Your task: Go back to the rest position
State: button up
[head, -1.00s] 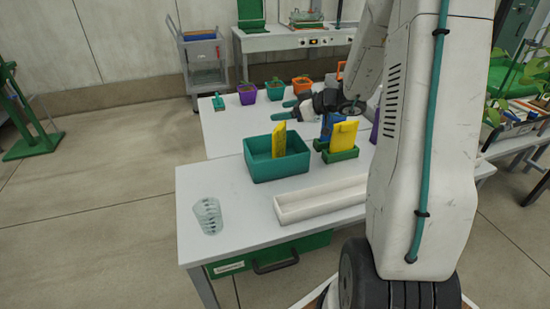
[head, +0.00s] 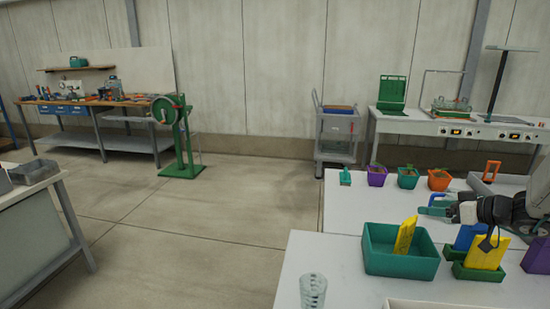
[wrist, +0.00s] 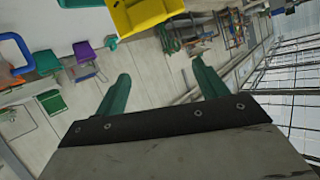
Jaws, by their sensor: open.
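My gripper (head: 436,205) is at the right of the head view, above the white table (head: 340,255), behind the teal bin and the yellow and blue items. In the wrist view its two green fingers (wrist: 160,95) are spread apart with nothing between them. The wrist view is tilted: yellow, teal, purple and green things show along its top and left, with the floor and far wall beyond. Most of my arm is cut off at the right edge of the head view.
A teal bin (head: 380,262) holds a yellow card (head: 405,236). Another yellow card (head: 487,252) stands in a green holder beside a blue item (head: 467,237). A clear cup (head: 313,291) stands at the front. Purple (head: 376,178), green (head: 407,180) and orange (head: 439,182) pots stand behind. Floor at left is open.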

jog(key=s+a+r+m+g, duration=0.1)
jog(key=s+a+m+g, duration=0.7)
jog(key=s+a, duration=0.6)
jog(key=s+a+r+n+g+h, duration=0.1)
jog(key=s+a+r+h, duration=0.2)
jog(key=s, duration=0.5)
jog(key=s+a+r+n+g+h, duration=0.1)
jog(key=s+a+r+h, duration=0.3)
jog(key=s, duration=0.4)
jog(key=shift+a+r+n, duration=0.2)
jog(key=shift+a+n, duration=0.25)
jog(key=shift+n, duration=0.25)
